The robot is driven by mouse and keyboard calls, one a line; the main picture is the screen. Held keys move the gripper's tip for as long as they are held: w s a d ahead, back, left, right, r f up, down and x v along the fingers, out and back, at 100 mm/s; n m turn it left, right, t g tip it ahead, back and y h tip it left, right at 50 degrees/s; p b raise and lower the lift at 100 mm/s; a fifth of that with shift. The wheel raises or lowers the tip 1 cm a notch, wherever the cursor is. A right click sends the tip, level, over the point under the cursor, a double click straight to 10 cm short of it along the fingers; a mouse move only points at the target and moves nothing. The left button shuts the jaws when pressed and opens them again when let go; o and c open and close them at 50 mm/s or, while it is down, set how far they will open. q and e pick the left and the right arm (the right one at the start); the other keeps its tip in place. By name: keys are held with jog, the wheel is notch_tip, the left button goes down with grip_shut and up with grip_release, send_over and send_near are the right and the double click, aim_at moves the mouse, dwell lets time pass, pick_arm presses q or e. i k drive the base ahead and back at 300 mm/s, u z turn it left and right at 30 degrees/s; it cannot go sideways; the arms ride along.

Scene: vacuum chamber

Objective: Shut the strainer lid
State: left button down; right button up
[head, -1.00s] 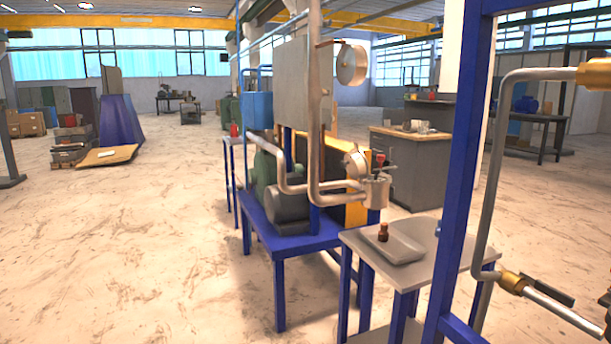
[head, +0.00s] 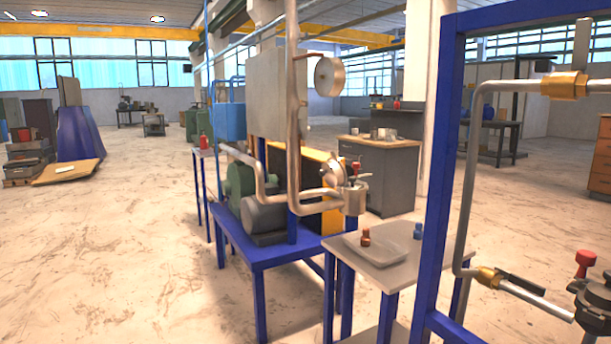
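The strainer looks to be the small metal pot (head: 355,197) at the end of the bent pipe, by the corner of the blue pump stand. A round metal disc, seemingly its lid (head: 334,172), stands tilted up at the pot's upper left, so the lid appears open. A red-topped part (head: 356,168) rises at the pot's top; how it joins the lid is too small to tell. Neither of my grippers is in view.
A blue stand (head: 262,253) carries the pump. A blue frame post (head: 437,180) with pipes stands close at right. Open floor (head: 120,270) lies left.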

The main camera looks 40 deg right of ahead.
aim_at(334, 172)
jog(key=z, duration=0.2)
jog(key=i, duration=2.25)
jog(key=z, duration=1.7)
jog(key=i, duration=1.15)
jog(key=z, duration=1.05)
